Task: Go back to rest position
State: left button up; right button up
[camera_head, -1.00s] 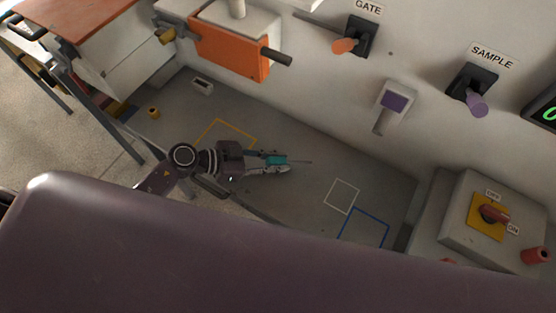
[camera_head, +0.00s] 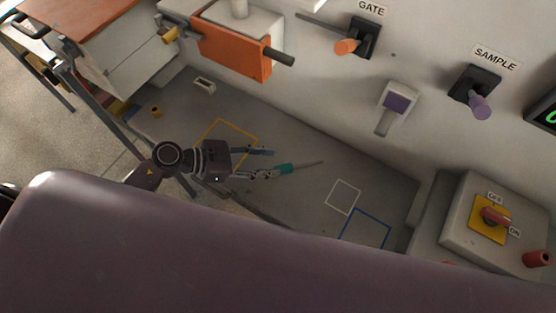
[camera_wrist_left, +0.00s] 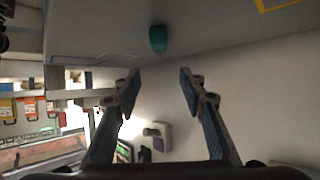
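My left gripper (camera_head: 274,161) is over the grey bench, its fingers spread apart and empty. In the left wrist view my left gripper (camera_wrist_left: 160,72) also shows both fingers open. A teal-handled tool (camera_head: 286,169) with a thin grey shaft lies on the bench, the shaft pointing right. Its handle is just beyond the lower finger; whether they touch is unclear. In the left wrist view the teal handle (camera_wrist_left: 158,39) shows beyond the gap between the fingertips, with nothing gripped. My right gripper is not in view.
The grey bench (camera_head: 300,195) carries yellow, white and blue outlines. On the wall above are an orange block (camera_head: 232,48), a GATE lever (camera_head: 347,46), a purple-marked holder (camera_head: 396,103) and a SAMPLE knob (camera_head: 480,105). A box with a red switch (camera_head: 495,217) stands at right.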

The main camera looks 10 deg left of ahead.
pick_arm(q)
jog(key=v, duration=0.8)
